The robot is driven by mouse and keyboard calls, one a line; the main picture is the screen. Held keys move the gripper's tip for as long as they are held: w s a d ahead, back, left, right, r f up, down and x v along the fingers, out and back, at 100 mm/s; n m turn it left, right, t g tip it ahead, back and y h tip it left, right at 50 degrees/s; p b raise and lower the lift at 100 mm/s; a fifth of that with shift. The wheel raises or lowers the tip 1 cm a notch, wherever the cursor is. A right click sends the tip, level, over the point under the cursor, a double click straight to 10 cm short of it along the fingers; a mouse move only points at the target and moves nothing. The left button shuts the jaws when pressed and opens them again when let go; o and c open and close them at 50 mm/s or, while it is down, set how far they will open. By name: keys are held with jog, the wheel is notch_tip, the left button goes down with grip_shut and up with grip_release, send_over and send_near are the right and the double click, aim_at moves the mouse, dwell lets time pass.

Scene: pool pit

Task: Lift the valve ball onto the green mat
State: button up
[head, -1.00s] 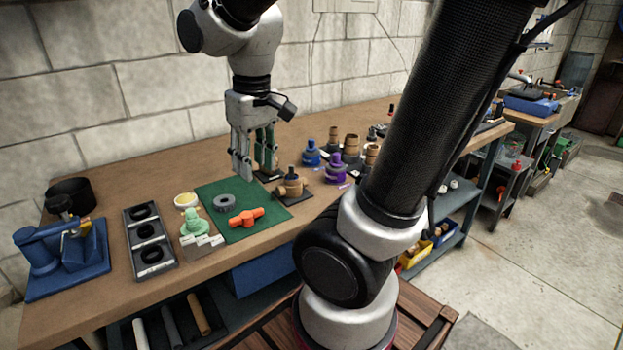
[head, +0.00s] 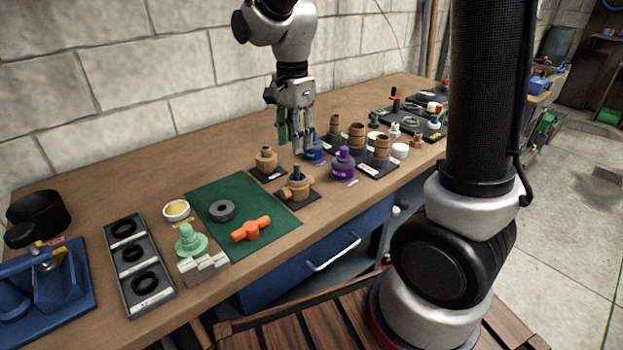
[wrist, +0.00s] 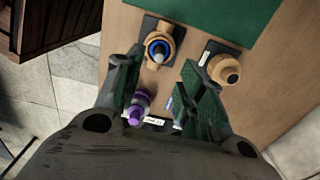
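The green mat (head: 270,220) lies on the bench with a grey ring (head: 222,210) and an orange handle piece (head: 251,229) on it. A corner of the mat shows at the top of the wrist view (wrist: 220,18). I cannot pick out the valve ball for certain. A tan valve body (head: 297,188) stands on a black pad right of the mat; in the wrist view its blue-rimmed opening (wrist: 158,48) holds something pale. My gripper (head: 295,140) is open and empty, above the bench near the blue bottle (head: 313,148). In the wrist view its fingers (wrist: 160,80) are spread apart.
A purple bottle (head: 343,162) and several brown cylinders (head: 357,135) stand close to the gripper. A tan knob (head: 266,158) sits on a black pad behind the valve body. Left of the mat are a green figure (head: 189,241) and a grey tray (head: 137,265). Bare bench lies behind the mat.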

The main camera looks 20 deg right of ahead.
aim_at(297, 165)
jog(key=shift+m, duration=0.8)
jog(key=shift+f, duration=0.25)
notch_tip(297, 165, down, 7)
jog(key=shift+d+f, duration=0.1)
jog(key=shift+f, duration=0.1)
grip_shut()
